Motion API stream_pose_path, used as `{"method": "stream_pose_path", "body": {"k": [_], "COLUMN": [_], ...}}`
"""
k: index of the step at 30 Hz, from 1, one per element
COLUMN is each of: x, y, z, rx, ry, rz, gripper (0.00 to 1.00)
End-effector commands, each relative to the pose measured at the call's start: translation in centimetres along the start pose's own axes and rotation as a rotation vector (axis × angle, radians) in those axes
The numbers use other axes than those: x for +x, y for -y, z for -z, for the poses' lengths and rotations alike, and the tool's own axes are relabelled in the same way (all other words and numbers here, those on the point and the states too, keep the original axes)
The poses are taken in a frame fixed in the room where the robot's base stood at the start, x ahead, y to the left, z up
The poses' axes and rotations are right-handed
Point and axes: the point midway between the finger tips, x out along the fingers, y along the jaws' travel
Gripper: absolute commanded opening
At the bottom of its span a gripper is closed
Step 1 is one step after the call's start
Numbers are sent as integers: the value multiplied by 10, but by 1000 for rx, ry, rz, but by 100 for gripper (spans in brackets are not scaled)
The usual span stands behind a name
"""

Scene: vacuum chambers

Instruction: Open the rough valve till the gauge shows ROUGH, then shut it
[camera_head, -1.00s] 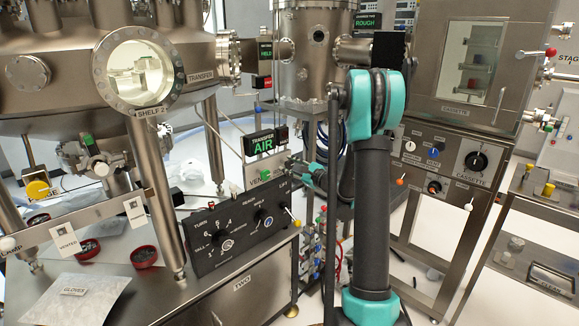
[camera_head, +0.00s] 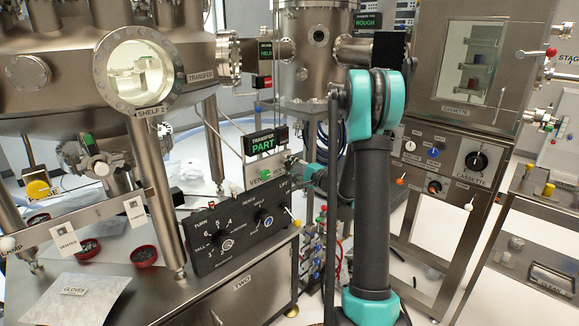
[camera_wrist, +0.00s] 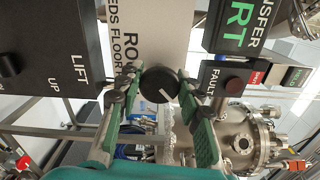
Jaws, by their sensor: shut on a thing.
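In the head view the knob cannot be made out near my gripper.
A second gauge (camera_head: 366,21) reads ROUGH, and another (camera_head: 265,56) reads HELD. A black panel (camera_head: 240,228) with TURN and LIFT dials stands just left of my gripper.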

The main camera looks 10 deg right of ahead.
Motion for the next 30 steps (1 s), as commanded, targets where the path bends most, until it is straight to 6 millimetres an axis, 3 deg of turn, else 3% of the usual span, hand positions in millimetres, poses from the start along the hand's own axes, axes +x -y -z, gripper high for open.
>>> {"method": "stream_pose_path", "body": {"k": [18, 30], "x": [-1, -1], "y": [-2, -2], "z": [0, 0], "rx": [-569, -795], "ry": [1, 1], "rz": [-2, -2], "gripper": [7, 7]}}
